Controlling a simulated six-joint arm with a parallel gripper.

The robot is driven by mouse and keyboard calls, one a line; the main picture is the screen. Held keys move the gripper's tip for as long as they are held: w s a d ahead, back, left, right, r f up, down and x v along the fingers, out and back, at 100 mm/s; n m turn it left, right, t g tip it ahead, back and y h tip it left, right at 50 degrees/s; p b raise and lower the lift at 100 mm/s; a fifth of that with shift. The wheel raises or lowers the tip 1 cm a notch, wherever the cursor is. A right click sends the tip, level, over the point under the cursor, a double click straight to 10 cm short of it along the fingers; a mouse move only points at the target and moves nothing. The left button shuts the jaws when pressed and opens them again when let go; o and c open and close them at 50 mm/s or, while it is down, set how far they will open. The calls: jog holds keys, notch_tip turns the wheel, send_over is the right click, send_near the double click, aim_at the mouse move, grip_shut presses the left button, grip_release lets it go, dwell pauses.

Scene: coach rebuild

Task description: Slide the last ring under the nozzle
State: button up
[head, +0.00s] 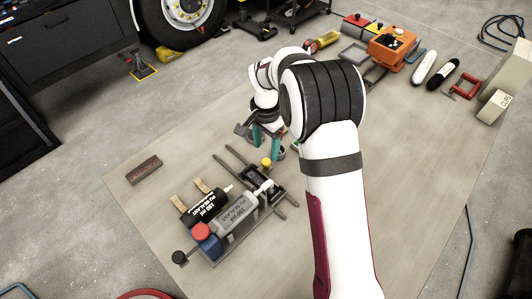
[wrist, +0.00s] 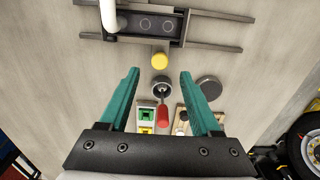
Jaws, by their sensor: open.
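My gripper (head: 266,152) points down at the table, its two teal fingers spread and empty; it also shows in the wrist view (wrist: 160,72). A small dark ring-like round piece (wrist: 162,85) lies between and below the fingers. A yellow round cap (wrist: 160,60) sits just beyond it, beside the black slide bed (wrist: 128,28). Two pale circles show on that bed; I cannot tell whether they are loose rings. A white nozzle (wrist: 108,15) reaches over its left end. In the head view the nozzle (head: 265,187) tips a grey sealant cartridge (head: 238,213).
A red-handled tool (wrist: 163,116), a green-and-white item (wrist: 146,113) and a dark grey disc (wrist: 208,88) lie near the fingers. The table's right front is clear.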

aim_at(266, 161)
notch_tip(266, 161, down, 5)
jog(key=shift+f, duration=0.2)
grip_shut()
dwell(0.3)
dwell(1.1)
